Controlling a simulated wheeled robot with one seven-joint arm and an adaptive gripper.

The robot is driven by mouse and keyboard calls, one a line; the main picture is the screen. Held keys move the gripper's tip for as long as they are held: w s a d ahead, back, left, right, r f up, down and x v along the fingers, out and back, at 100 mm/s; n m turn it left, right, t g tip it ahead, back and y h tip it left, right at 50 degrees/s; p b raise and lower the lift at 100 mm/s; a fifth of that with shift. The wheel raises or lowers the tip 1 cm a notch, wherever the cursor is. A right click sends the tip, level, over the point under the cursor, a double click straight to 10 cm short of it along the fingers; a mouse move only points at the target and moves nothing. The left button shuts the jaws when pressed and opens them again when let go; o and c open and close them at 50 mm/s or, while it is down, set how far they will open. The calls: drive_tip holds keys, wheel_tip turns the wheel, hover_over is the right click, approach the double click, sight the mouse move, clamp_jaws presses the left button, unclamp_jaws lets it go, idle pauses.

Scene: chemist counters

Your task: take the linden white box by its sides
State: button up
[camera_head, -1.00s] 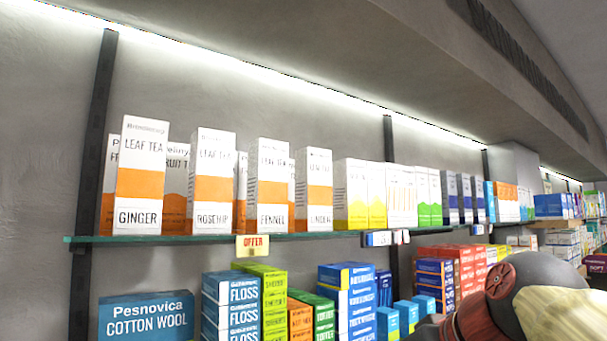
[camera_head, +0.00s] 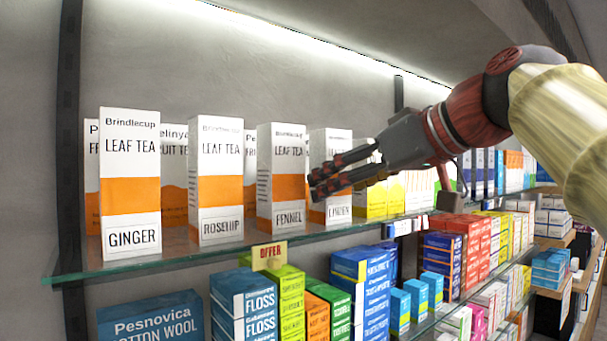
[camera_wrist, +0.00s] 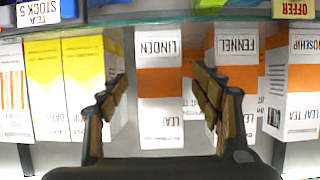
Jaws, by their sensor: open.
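The linden box (camera_head: 331,148) is white with an orange band and stands upright on the glass shelf (camera_head: 180,262), right of the fennel box (camera_head: 281,211). My gripper (camera_head: 318,183) partly covers it in the head view. In the wrist view the picture is upside down; the linden box (camera_wrist: 159,110) stands between the two open fingers of my gripper (camera_wrist: 161,85), which are empty. One finger is on the yellow box's side, the other overlaps the fennel box (camera_wrist: 237,50). I cannot tell whether the fingers touch anything.
A rosehip box (camera_head: 216,150) and a ginger box (camera_head: 130,160) stand farther left. Yellow and white boxes (camera_wrist: 84,75) stand close beside the linden box. More tea boxes stand behind. An offer tag (camera_head: 269,255) hangs on the shelf edge, above a lower shelf of goods.

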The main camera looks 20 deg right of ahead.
drive_tip(key=shift+p+x, duration=0.45)
drive_tip(key=shift+x, duration=1.5)
drive_tip(key=shift+s, duration=0.1)
drive_tip(key=shift+c, duration=0.2)
drive_tip(key=shift+c, duration=0.6)
drive_tip(key=c, duration=1.1)
drive_tip(key=shift+c, duration=0.2)
